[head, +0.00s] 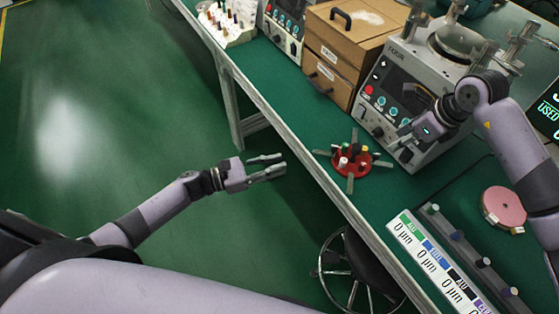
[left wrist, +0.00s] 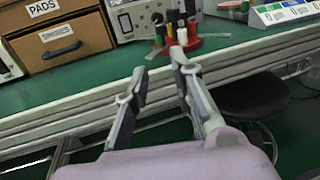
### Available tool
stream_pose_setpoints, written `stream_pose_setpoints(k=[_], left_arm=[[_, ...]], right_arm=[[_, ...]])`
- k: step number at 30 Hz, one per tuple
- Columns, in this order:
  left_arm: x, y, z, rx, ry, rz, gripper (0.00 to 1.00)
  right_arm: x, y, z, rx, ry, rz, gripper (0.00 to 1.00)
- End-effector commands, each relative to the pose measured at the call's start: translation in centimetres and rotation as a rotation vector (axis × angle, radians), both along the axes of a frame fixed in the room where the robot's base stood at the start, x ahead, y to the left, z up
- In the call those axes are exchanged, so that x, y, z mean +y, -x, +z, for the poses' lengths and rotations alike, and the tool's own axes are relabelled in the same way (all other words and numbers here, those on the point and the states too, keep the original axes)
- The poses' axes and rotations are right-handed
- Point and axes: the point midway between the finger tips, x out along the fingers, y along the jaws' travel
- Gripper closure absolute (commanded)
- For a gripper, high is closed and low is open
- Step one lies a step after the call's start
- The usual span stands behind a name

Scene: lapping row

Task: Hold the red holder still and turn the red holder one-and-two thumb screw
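The red holder (head: 372,172) is a round red piece with flat grey arms, standing on the green bench top near its front edge. Several small knobs in white, black, red and green stand on it; which is the one-and-two thumb screw I cannot tell. In the left wrist view the holder (left wrist: 205,43) is beyond my fingertips, partly hidden by the right finger. My left gripper (head: 270,167) is open and empty, apart from the holder, left of it by the bench's front edge. My right gripper (head: 408,134) is behind and right of the holder, before a machine; its finger opening is unclear.
The grey lapping machine (head: 391,75) stands behind the holder, with brown drawers (head: 333,55) to its left. A labelled display strip (head: 440,270) and a pink disc (head: 504,206) lie to the right. A stool (head: 350,270) stands below the bench edge.

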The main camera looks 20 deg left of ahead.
Motion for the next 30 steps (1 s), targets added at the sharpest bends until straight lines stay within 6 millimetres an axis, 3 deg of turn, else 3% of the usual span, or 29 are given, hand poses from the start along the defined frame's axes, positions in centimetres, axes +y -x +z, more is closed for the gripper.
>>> stream_pose_setpoints(k=[10,30], left_arm=[[-1.9,-1.1,0.4,-0.029,-0.013,-0.014,0.77],[-12.4,-8.4,0.3,-0.024,-0.012,-0.013,0.77]], right_arm=[[0.0,0.0,0.0,0.0,0.0,0.0,0.67],[0.0,0.0,0.0,0.0,0.0,0.0,0.67]])
